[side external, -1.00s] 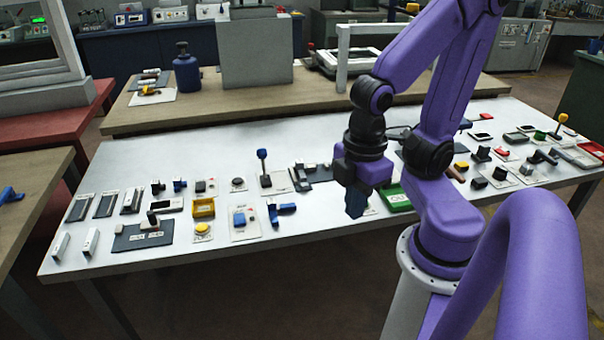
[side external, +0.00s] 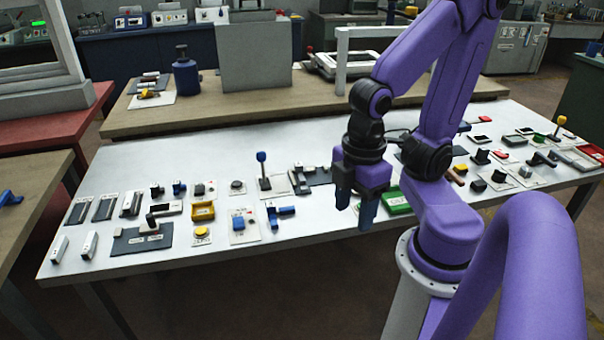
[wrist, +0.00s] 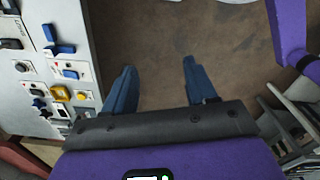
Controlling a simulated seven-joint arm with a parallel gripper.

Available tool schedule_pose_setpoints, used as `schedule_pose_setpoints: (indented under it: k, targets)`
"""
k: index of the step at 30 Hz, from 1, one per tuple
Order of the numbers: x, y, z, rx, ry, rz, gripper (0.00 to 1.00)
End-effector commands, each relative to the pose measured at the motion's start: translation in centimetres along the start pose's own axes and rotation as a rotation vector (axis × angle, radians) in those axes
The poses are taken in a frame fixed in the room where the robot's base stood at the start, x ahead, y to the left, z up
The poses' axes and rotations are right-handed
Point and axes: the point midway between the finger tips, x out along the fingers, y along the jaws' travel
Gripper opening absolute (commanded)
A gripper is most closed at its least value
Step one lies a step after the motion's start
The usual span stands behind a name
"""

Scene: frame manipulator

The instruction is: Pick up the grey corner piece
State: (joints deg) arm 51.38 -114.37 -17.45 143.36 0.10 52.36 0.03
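My gripper (side external: 354,216) hangs over the front edge of the white table in the side view, with its two dark blue fingers apart. In the wrist view my gripper (wrist: 158,66) is open, with only brown floor between its fingers. I cannot surely pick out the grey corner piece.
The white table (side external: 330,228) carries many small parts in rows. A blue angled part (side external: 280,213), a yellow tray (side external: 203,210) and an upright blue-knobbed lever (side external: 263,170) stand left of my gripper. A green tray (side external: 396,201) is close on its right.

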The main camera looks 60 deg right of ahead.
Motion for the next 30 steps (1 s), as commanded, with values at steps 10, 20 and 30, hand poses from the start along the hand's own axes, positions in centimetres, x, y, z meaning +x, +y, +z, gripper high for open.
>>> schedule_pose_setpoints:
  k: [10, 20, 30]
  targets:
    - [-0.1, 0.3, -0.3, 0.019, 0.000, 0.000, 0.57]
    - [-0.9, 7.3, -4.8, 0.367, -0.005, 0.006, 0.57]
    - [-0.9, 19.6, -6.2, 0.824, -0.008, 0.012, 0.57]
